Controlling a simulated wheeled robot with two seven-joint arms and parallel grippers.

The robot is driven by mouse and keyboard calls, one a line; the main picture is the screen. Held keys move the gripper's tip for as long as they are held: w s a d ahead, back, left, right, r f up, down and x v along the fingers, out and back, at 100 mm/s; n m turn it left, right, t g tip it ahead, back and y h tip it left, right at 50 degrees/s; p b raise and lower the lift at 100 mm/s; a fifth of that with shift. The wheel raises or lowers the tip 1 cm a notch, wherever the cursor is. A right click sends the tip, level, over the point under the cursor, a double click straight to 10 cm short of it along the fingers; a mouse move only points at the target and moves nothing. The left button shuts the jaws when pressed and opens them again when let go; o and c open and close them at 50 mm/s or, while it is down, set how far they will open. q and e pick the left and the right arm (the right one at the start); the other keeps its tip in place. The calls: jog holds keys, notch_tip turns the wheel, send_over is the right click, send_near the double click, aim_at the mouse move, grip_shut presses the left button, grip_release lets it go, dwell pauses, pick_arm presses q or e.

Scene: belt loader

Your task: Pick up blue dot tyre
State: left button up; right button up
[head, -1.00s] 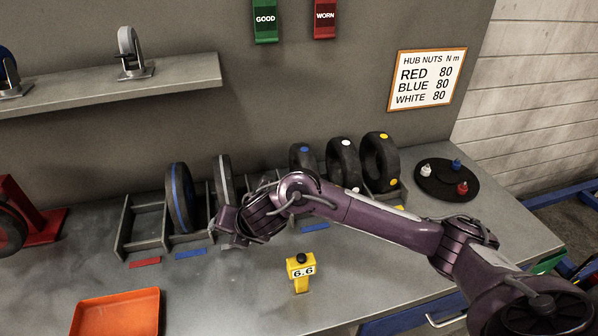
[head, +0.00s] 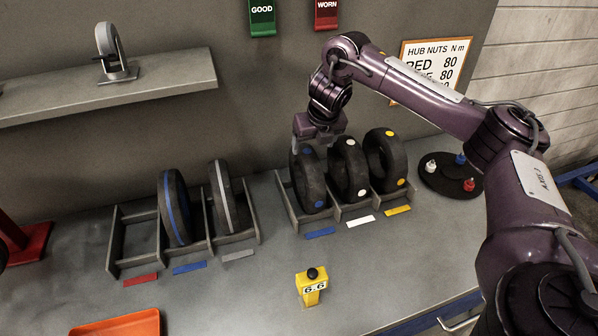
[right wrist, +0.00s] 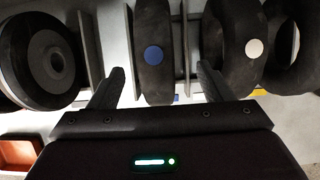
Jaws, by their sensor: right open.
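The blue dot tyre (head: 309,184) is a black tyre with blue dots, standing upright in the left slot of the right-hand rack (head: 287,207). A blue label (head: 320,232) lies in front of it. In the right wrist view the open fingers (right wrist: 160,88) lie on either side of the blue dot tyre (right wrist: 155,75), with gaps, and the tyre is not gripped. My left gripper is not in view.
The white dot tyre (head: 347,170) and yellow dot tyre (head: 385,158) stand close to the right. A left rack (head: 126,262) holds a blue-striped tyre (head: 175,207) and a grey-striped tyre (head: 223,197). A yellow 6.6 gauge (head: 312,289) stands in front. The bench between is clear.

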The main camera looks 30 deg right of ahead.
aim_at(308, 153)
jog(key=shift+w+f+b, duration=0.4)
jog(key=shift+w+f, duration=0.4)
jog(key=shift+f, duration=0.05)
jog(key=shift+s+f, duration=0.1)
jog(key=shift+f, duration=0.2)
jog(key=shift+s+f+p, duration=0.15)
jog(key=shift+f+p, duration=0.3)
jog(key=shift+p, duration=0.05)
jog(key=p+x, duration=0.1)
jog(key=x, duration=0.3)
jog(key=shift+a+r, duration=0.1)
jog(key=shift+a, duration=0.05)
jog(key=shift+w, duration=0.3)
jog(key=shift+s, duration=0.1)
jog(key=shift+c, duration=1)
jog(key=c, duration=0.5)
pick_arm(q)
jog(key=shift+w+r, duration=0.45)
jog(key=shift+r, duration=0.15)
pick_arm(e)
grip_shut()
